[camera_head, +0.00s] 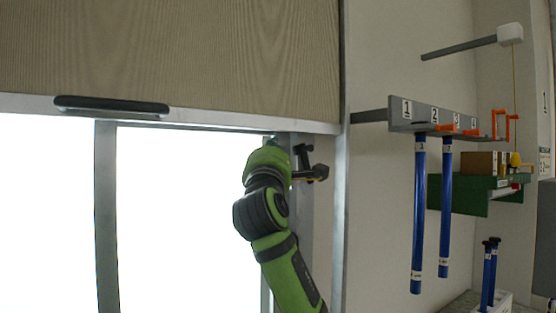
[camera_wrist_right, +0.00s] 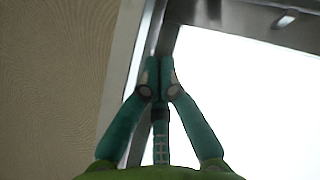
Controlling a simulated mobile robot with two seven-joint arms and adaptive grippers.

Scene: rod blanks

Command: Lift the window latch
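A long black handle (camera_head: 112,105), which may be the latch, sits on the metal rail along the lower edge of the wood-grain panel, left of my right arm. My right gripper (camera_wrist_right: 160,82) shows in the wrist view with its teal fingers drawn together at the tips, beside the metal frame. Nothing is clearly visible between them. In the head view my green right arm reaches up to the frame's upper right corner and its wrist hides part of it. A small dark fitting (camera_head: 317,173) shows there; I cannot tell exactly what it is. My left gripper is out of view.
The wood-grain panel (camera_head: 190,50) covers the top left above a bright window opening (camera_head: 180,210). To the right, a numbered grey rack (camera_head: 445,118) holds hanging blue rods (camera_head: 418,215). A green shelf (camera_head: 470,200) is behind, with more rods in a white holder (camera_head: 495,302) below.

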